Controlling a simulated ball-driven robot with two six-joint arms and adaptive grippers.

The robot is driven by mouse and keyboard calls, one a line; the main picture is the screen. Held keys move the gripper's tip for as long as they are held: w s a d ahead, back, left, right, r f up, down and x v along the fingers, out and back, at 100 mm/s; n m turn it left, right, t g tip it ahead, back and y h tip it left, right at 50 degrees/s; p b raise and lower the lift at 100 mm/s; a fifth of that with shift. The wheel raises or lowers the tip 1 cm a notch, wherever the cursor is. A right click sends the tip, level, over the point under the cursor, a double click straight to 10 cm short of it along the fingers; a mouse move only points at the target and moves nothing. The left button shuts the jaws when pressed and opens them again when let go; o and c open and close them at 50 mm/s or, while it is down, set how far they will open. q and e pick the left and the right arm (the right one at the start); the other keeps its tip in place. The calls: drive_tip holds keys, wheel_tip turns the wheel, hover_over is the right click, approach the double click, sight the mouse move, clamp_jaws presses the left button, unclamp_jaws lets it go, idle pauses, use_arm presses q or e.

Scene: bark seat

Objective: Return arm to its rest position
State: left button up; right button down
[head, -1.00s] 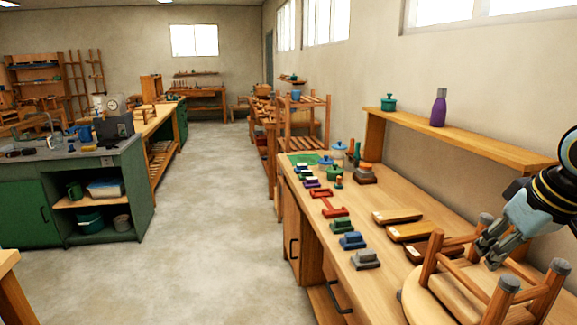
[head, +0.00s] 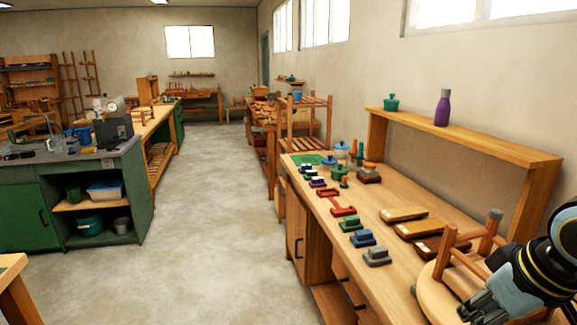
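My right gripper (head: 482,306) is at the lower right of the head view, low over the upturned wooden stool (head: 432,291) on the workbench. Its fingers overlap the stool's seat and legs in the picture. I cannot tell whether they touch it or how far apart the fingertips are. The stool's legs point up with grey caps, and part of the stool is hidden behind my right arm and cut off by the frame edge. My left gripper is not in view.
A raised shelf (head: 465,143) with a purple bottle (head: 442,108) runs along the wall. The floor (head: 215,230) to the left is clear.

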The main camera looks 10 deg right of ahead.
drive_tip(key=s+a+f+h, duration=0.1)
drive_tip(key=s+a, duration=0.2)
drive_tip(key=s, duration=0.4)
drive_tip(key=s+a+f, duration=0.1)
drive_tip(key=s+a, duration=0.1)
drive_tip(key=s, duration=0.6)
wheel_tip(320, 180, down, 40)
drive_tip(key=s+d+m+g+b, duration=0.1)
drive_tip(key=d+g+b, duration=0.15)
drive_tip(key=b, duration=1.15)
use_arm(q)
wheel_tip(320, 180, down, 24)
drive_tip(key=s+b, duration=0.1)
drive_tip(key=b, duration=0.9)
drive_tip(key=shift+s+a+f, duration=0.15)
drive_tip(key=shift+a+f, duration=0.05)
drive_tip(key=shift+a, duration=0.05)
use_arm(e)
drive_tip(key=s+f, duration=0.9)
drive_tip(key=f, duration=0.4)
drive_tip(key=s+d+f, duration=0.1)
drive_tip(key=s+f, duration=0.8)
drive_tip(key=f, duration=0.5)
drive_tip(key=shift+s+g, duration=0.35)
drive_tip(key=shift+s, duration=0.05)
drive_tip(key=shift+s, duration=0.1)
